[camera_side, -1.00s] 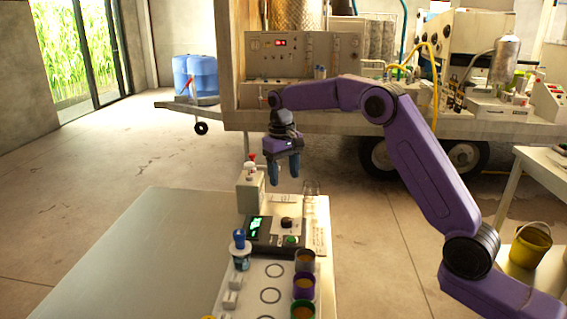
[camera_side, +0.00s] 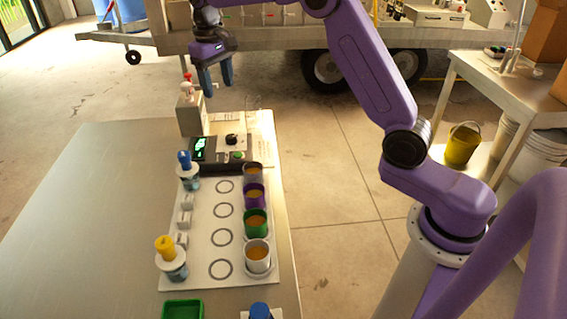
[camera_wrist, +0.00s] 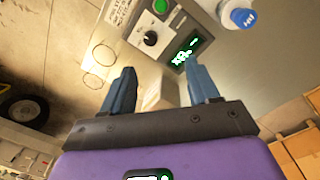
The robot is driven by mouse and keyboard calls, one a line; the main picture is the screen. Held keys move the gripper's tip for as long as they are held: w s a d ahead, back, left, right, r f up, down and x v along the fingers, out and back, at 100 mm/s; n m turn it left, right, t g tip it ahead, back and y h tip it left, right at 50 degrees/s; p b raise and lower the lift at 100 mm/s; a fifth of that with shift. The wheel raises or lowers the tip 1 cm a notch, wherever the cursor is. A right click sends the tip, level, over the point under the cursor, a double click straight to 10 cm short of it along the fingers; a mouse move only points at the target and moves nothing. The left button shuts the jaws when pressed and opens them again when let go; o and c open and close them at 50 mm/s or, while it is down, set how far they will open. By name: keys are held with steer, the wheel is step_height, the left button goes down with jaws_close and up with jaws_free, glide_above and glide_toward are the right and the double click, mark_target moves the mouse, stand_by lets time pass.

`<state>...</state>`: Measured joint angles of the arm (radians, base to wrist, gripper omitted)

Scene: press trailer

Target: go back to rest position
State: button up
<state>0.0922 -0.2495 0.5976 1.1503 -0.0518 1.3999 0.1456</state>
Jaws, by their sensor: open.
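My gripper (camera_side: 218,88) is open and empty, fingers pointing down, above the back end of the metal table (camera_side: 100,210). It hangs above and right of a beige box with a red-and-white top (camera_side: 190,112). In the wrist view my gripper (camera_wrist: 160,72) has its two blue fingers apart with nothing held between them. Beyond them is the dark instrument (camera_wrist: 160,35) with a green display, black knob and green button. The instrument also shows in the side view (camera_side: 222,151), below my gripper.
A white board (camera_side: 205,268) carries several coloured cups (camera_side: 256,222), a blue-topped bottle (camera_side: 187,172) and a yellow-topped bottle (camera_side: 170,262). A green tray (camera_side: 183,309) is at the front. A trailer (camera_side: 270,43) stands behind. The table's left half is clear.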

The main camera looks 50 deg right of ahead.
steer(key=s+a+n, duration=0.3)
steer(key=s+a, duration=0.1)
steer(key=s, duration=0.6)
steer(key=s+a+n, duration=0.3)
steer(key=s+a, duration=0.1)
steer(key=s, duration=0.7)
steer(key=s+d+f+n, duration=0.2)
steer(key=s, duration=0.5)
steer(key=s+d+f+n, duration=0.1)
steer(key=s+d+n, duration=0.1)
steer(key=s, duration=0.5)
steer(key=s+d+f+n+y, duration=0.1)
steer(key=s+d+f+n, duration=0.1)
steer(key=s, duration=0.5)
steer(key=shift+d+f, duration=0.3)
steer(key=shift+d, duration=0.5)
